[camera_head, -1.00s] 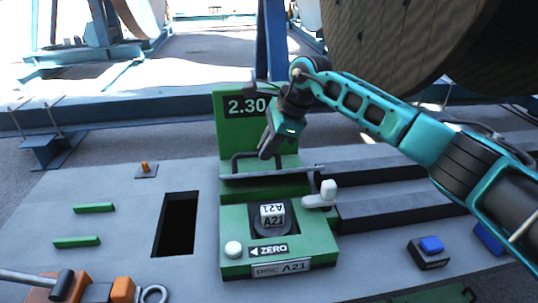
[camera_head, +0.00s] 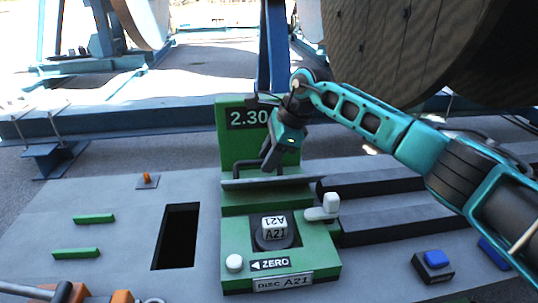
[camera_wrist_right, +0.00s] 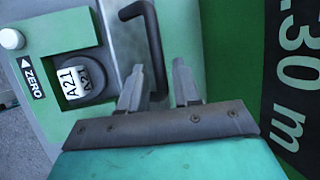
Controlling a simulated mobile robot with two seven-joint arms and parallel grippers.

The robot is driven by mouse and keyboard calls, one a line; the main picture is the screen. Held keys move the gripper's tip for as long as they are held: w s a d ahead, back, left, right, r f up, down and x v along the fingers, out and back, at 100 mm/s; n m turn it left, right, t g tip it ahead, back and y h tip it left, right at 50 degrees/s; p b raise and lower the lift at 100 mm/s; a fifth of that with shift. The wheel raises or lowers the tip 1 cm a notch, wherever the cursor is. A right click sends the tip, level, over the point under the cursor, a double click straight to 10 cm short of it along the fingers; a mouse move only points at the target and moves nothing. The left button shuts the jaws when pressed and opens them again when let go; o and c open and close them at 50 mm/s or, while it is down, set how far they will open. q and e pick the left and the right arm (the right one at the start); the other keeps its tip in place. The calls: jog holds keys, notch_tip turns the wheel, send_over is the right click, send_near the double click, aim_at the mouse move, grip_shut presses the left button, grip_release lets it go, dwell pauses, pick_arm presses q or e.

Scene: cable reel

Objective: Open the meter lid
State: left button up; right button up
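The green meter (camera_head: 232,225) stands on the grey deck, with an upright panel (camera_head: 227,140) behind it that reads 2.30. The frames do not clearly show how far the lid is raised. The disc A21 (camera_head: 273,235) is uncovered in its dark recess. My right gripper (camera_head: 268,162) is at the handle. In the right wrist view its fingers (camera_wrist_right: 158,88) are apart, one on each side of the handle bar. My left gripper is out of view.
A white-topped lever (camera_head: 328,208) sticks out at the meter's right, and a white knob (camera_head: 234,263) sits at its front left. A dark opening (camera_head: 177,235) is in the deck to the left. A large wooden reel (camera_head: 400,50) hangs over the back right.

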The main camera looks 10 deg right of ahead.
jog(key=shift+o, duration=0.6)
jog(key=shift+r, duration=0.1)
jog(key=shift+r, duration=0.1)
jog(key=shift+s+d+r, duration=0.1)
jog(key=shift+r, duration=0.25)
pick_arm(q)
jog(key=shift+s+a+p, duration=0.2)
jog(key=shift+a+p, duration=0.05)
jog(key=shift+p, duration=0.2)
pick_arm(e)
jog(key=v, duration=1.2)
